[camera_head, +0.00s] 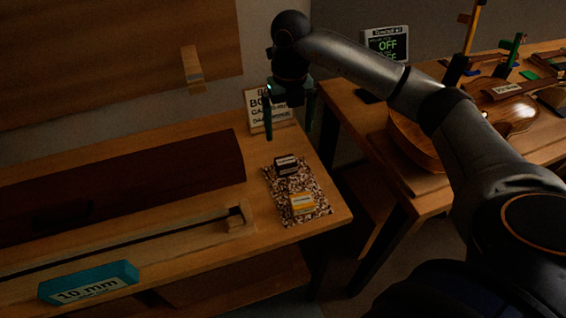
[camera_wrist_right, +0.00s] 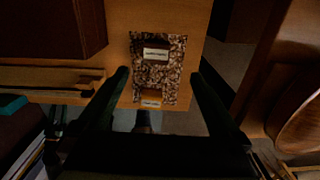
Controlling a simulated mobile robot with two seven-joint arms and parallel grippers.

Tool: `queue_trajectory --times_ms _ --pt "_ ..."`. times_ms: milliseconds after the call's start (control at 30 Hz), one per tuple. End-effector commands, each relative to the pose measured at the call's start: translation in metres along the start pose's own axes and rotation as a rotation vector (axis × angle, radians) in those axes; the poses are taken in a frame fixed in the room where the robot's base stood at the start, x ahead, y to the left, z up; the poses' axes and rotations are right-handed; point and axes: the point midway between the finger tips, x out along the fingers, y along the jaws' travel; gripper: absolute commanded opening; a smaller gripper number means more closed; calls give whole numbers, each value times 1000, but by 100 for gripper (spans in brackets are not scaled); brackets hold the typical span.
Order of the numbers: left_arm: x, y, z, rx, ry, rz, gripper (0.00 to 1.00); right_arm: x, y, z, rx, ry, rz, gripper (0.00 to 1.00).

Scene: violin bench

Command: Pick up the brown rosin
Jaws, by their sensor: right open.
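A dark brown block with a pale label, the brown rosin (camera_head: 287,165), lies on a speckled cloth (camera_head: 273,187) near the right end of the left bench. It also shows in the right wrist view (camera_wrist_right: 154,47), at the upper part of the cloth. A yellow-orange labelled block (camera_head: 303,204) lies on the same cloth, nearer the front. My right gripper (camera_head: 289,134) is open and empty, pointing down above and behind the brown rosin, apart from it. In the wrist view its two fingers (camera_wrist_right: 160,75) frame the lower part of the cloth. My left gripper is not in view.
A long dark red-brown case (camera_head: 120,185) lies left of the cloth. A bow in a wooden tray (camera_head: 180,243) and a teal "10 mm" block (camera_head: 88,283) are in front. A lettered sign (camera_head: 268,112) stands behind. A violin (camera_head: 420,150) lies on the right bench, across a gap.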

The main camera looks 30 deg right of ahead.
Motion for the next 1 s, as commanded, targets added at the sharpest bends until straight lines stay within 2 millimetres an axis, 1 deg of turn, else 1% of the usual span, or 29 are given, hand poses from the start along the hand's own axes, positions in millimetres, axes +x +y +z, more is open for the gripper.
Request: queue_trajectory --times_ms 33,200,300,533,700,800,900,1000 --pt "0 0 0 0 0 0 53 9 -1 -1 2 5 -6 100" --pt "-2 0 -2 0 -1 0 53 42 0 -2 -1 7 -3 100" --pt "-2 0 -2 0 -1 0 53 56 0 -1 -2 5 -1 100" --pt "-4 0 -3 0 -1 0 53 73 3 -1 -4 5 1 100" --pt "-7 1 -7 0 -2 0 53 99 8 -1 -4 6 1 100" --pt "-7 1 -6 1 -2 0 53 111 8 -1 -4 5 2 100" --pt "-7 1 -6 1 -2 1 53 117 7 -1 -4 4 2 100" --pt "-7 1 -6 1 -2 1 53 118 7 0 -4 2 2 100"
